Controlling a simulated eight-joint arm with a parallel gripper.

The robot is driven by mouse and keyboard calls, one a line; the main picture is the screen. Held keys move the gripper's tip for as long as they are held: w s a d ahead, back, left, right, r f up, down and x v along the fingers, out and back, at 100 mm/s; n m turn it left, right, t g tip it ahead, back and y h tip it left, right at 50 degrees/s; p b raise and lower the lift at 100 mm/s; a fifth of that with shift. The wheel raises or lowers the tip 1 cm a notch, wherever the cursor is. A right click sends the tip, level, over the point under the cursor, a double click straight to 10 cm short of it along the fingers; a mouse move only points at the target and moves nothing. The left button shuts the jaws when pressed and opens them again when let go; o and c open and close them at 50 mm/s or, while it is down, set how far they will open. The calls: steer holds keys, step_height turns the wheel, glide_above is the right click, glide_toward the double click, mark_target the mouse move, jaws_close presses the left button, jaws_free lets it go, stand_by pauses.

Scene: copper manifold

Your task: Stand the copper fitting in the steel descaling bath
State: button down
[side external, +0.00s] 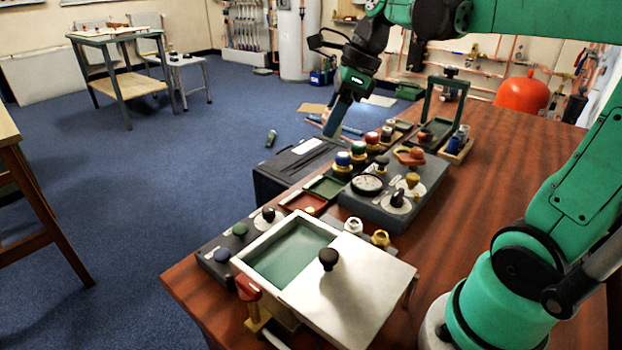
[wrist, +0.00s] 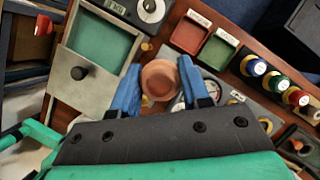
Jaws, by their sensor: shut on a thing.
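My gripper (side external: 332,124) is high over the far left edge of the bench in the side view, pointing down. In the wrist view, its two blue fingers (wrist: 158,68) are shut on the round copper fitting (wrist: 160,80), which is seen from above. In the side view I cannot make out the fitting at the fingertips. The steel descaling bath (side external: 262,237) is at the near end of the bench, well apart from my gripper. Green shows in its open half, and a steel lid (side external: 365,290) with a black knob (side external: 328,259) covers the other half.
Red and green trays (side external: 325,187) and several coloured-top valves (side external: 343,160) line the left edge. A red-handled tap (side external: 247,288) sticks out from the bath. A dark green frame (side external: 430,100) stands farther back.

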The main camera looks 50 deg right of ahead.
steer(key=a+r+n+g+y, duration=0.1)
steer(key=a+n+g, duration=0.1)
steer(key=a+n, duration=0.4)
steer(key=n+g, duration=0.2)
steer(key=n, duration=0.2)
glide_above(289, 280)
steer(key=d, duration=0.2)
steer(key=shift+y, duration=0.3)
steer(key=f, duration=1.3)
steer(key=shift+a+f, duration=0.25)
steer(key=shift+f, duration=2.65)
steer(key=shift+f, duration=0.15)
steer(key=c, duration=0.7)
jaws_free()
